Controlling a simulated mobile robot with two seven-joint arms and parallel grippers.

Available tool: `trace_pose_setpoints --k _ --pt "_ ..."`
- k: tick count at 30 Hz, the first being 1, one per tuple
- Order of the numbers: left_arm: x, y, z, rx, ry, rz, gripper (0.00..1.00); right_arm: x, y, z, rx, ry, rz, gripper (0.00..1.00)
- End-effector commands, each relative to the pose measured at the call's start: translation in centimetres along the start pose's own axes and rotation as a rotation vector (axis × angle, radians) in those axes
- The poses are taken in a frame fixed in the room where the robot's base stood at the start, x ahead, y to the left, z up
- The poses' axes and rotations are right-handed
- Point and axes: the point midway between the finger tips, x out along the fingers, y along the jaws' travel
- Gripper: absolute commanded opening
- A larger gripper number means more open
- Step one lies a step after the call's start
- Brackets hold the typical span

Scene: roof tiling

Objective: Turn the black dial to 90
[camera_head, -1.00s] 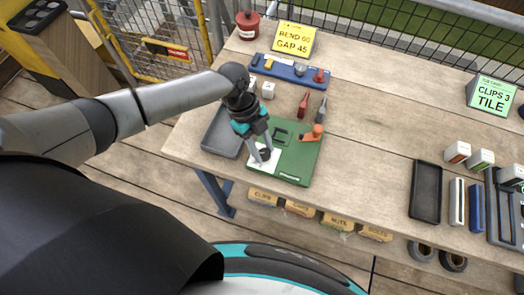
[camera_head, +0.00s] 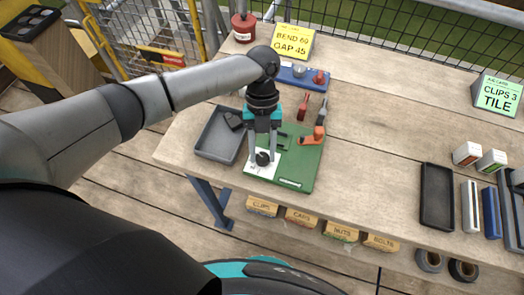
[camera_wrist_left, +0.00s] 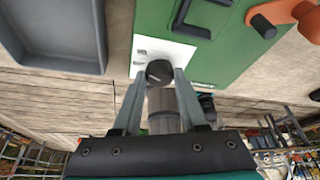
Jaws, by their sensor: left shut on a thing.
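The black dial (camera_head: 263,158) sits on a white plate (camera_head: 262,171) at the left front of the green board (camera_head: 303,170). My left gripper (camera_head: 264,157) points down over it, one finger on each side. In the left wrist view the dial (camera_wrist_left: 159,72) shows between the two fingertips (camera_wrist_left: 160,76), which are shut on it. The dial's pointer and most of the plate's markings are too small or hidden to read. My right gripper is not in view.
A grey tray (camera_head: 219,135) lies just left of the board. An orange-handled part (camera_head: 312,138) stands on the board's right side, with red and dark tools behind it. The table's middle is clear.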

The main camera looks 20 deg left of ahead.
Motion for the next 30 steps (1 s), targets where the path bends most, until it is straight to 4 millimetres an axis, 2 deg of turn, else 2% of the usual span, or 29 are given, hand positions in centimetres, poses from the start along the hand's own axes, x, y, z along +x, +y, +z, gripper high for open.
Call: trace_pose_setpoints --k 9,21,22,30 --pt "0.00 -0.05 0.04 0.068 -0.002 0.029 0.00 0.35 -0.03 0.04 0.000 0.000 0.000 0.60" --pt "-0.01 -0.05 0.04 0.072 -0.002 0.031 0.00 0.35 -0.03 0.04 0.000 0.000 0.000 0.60" --pt "-0.01 -0.05 0.04 0.072 -0.002 0.030 0.43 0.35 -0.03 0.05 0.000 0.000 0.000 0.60" --pt "0.00 -0.05 0.03 0.072 -0.001 0.030 0.72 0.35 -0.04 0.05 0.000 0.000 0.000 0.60"
